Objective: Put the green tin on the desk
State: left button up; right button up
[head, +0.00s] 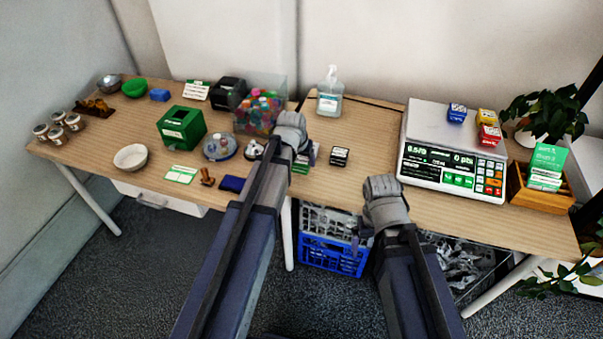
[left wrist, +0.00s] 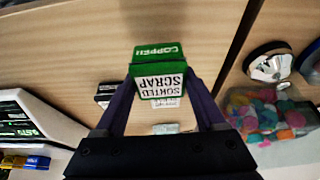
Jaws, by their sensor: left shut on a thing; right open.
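The green tin (left wrist: 160,73) has a white label reading "sorted scrap" and a green top reading "copper". It sits between the fingertips of my left gripper (left wrist: 160,88), which is shut on it. In the head view a green part of the tin (head: 301,167) shows beside my left wrist, near the front edge of the desk (head: 375,138). My arm hides the rest and most of the left gripper. I cannot tell whether the tin touches the desk. My right gripper (head: 367,238) is open and empty, in front of the desk edge, partly hidden by its wrist.
A dark tin (head: 340,156) stands just right of the green tin. A scale (head: 450,152) is further right, and a pump bottle (head: 330,92) stands behind. A clear bin of colourful caps (head: 260,108) is back left. A blue crate (head: 333,256) is below the desk.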

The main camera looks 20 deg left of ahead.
aim_at(301, 168)
pick_arm(q)
jog(key=shift+f+b, duration=1.85)
jog(key=shift+f, duration=0.1)
jog(key=o, duration=1.5)
jog(key=p+v, duration=1.1)
jog(key=v, duration=0.1)
